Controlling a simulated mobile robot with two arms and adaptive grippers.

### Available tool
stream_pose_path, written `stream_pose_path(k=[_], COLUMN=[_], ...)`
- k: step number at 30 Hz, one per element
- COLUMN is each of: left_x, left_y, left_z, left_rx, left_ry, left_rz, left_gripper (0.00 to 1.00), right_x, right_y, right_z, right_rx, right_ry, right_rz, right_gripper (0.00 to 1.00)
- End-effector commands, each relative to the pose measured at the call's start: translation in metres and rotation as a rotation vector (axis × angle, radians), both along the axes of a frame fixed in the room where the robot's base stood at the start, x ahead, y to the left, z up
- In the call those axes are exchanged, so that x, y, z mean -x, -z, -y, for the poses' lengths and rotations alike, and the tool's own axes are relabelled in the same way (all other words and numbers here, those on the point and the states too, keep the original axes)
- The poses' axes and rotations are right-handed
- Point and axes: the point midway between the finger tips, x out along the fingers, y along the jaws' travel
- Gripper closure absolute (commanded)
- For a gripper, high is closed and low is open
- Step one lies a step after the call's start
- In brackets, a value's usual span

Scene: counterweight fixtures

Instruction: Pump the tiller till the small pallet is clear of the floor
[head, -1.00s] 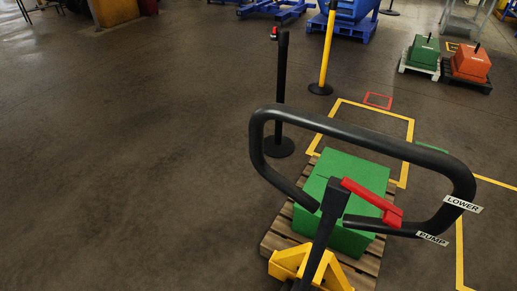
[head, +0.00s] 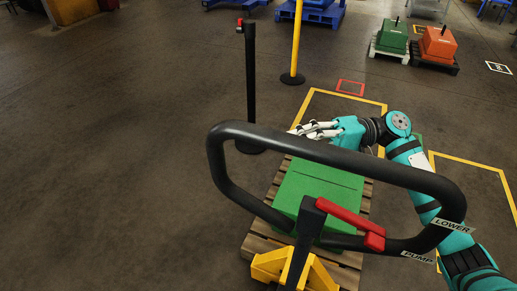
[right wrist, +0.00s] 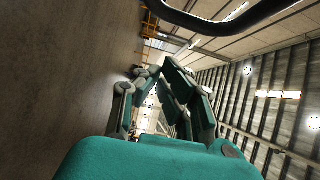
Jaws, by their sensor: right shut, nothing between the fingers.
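The black looped tiller handle (head: 335,161) stands in front of me, with a red lever (head: 343,217) inside the loop and PUMP and LOWER labels at its lower right. Below it is the yellow truck body (head: 276,264). A green block (head: 330,190) rests on the small wooden pallet (head: 259,243); whether the pallet touches the floor cannot be told. My right gripper (head: 301,131) is beyond the loop's top bar, fingers pointing left, shut and empty. In the right wrist view the gripper (right wrist: 160,72) is apart from the black bar (right wrist: 220,18). My left gripper is out of view.
A black post (head: 250,90) and a yellow post (head: 297,40) stand beyond the pallet. Green (head: 391,37) and orange (head: 438,43) weights sit on pallets at the back right. Yellow floor lines (head: 345,97) mark bays. The floor at left is clear.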

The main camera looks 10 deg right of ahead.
Motion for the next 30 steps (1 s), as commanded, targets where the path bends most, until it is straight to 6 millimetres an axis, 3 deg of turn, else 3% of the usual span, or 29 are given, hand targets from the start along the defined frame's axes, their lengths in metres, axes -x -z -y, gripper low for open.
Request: stream_pose_path(k=[15, 21, 30], left_x=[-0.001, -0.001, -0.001], left_y=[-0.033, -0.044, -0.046], left_z=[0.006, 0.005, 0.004], left_rx=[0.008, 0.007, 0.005], left_ry=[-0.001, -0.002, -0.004], left_rz=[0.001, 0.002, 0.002], left_gripper=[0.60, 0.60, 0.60], right_x=[0.000, 0.021, 0.027], right_y=[-0.004, -0.002, 0.000], right_z=[-0.099, -0.117, -0.124], right_rx=[-0.004, -0.001, -0.001], right_ry=[-0.002, 0.001, 0.004], right_rz=[0.000, -0.001, 0.000], right_gripper=[1.00, 1.00, 1.00])
